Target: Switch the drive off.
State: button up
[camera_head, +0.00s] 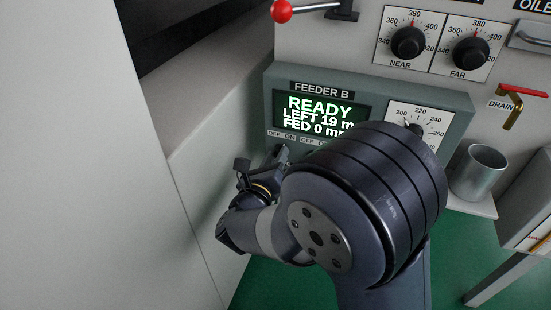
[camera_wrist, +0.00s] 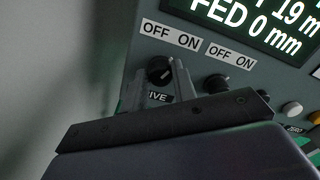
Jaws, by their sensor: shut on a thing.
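The drive switch (camera_wrist: 159,68) is a round black knob under the left OFF/ON label, with a label ending in "IVE" below it, in the wrist view. My gripper (camera_wrist: 165,78) is shut on this knob, one grey finger on each side. A pale mark shows on the knob, but I cannot tell surely which way it points. In the head view my gripper (camera_head: 280,154) reaches the lower left of the FEEDER B panel (camera_head: 268,92), and the knob is hidden there. The panel display (camera_head: 318,112) reads READY, LEFT 19 m, FED 0 mm.
A second black OFF/ON knob (camera_wrist: 216,84) sits close to the right. A white button (camera_wrist: 291,109) and an orange one are farther right. A pale wall (camera_head: 180,120) stands close on the left. A metal cup (camera_head: 481,172) and a red-handled drain tap (camera_head: 520,92) are at right.

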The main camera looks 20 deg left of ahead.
jog(key=n, duration=1.1)
jog(key=shift+a+f, duration=0.1)
dwell(0.6)
jog(key=o, duration=1)
jog(key=s, duration=0.3)
jog(key=s+p, duration=0.1)
jog(key=s, duration=0.3)
jog(key=s+p, duration=0.1)
jog(key=s, duration=0.2)
jog(key=shift+s+a, duration=0.4)
jog(key=shift+w, duration=0.1)
jog(key=w, duration=0.3)
jog(key=w+b, duration=0.1)
jog(key=w, duration=0.6)
jog(key=shift+w+d+b, duration=0.35)
jog(key=shift+d, duration=0.05)
